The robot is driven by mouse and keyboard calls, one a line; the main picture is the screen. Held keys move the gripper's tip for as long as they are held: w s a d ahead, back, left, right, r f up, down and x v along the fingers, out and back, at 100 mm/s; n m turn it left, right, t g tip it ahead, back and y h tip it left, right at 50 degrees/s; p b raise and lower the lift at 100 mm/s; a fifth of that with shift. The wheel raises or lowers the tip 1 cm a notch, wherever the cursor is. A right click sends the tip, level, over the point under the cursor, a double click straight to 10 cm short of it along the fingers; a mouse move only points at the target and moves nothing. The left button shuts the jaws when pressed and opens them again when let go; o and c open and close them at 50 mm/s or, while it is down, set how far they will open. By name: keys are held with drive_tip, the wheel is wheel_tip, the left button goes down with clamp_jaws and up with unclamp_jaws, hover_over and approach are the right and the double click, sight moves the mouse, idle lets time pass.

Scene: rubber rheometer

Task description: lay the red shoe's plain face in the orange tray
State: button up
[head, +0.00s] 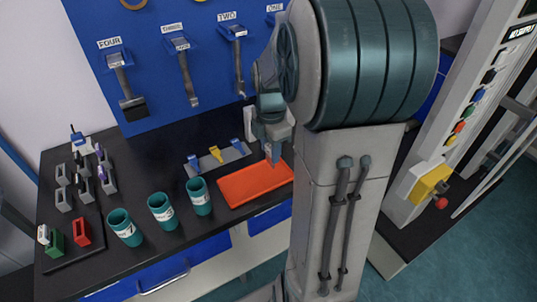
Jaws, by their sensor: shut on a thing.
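The orange tray (254,184) lies flat near the front edge of the black bench and looks empty in its visible part. My gripper (273,148) points down over the tray's far right part, shut on a small piece that is hardly distinguishable from the fingers. I take it to be the plain face, but its shape and tilt cannot be made out. I cannot tell whether it touches the tray. The red shoe (82,233) stands on the dark mat at the front left of the bench, apart from my gripper.
A green shoe (54,243) stands left of the red one. Several teal cups (162,211) stand left of the tray. A grey strip with blue and yellow pieces (217,156) lies behind it. A blue tool board (160,60) rises behind. My arm hides the right side.

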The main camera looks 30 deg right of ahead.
drive_tip(key=shift+f, duration=1.95)
drive_tip(key=shift+f, duration=0.15)
drive_tip(key=o, duration=1)
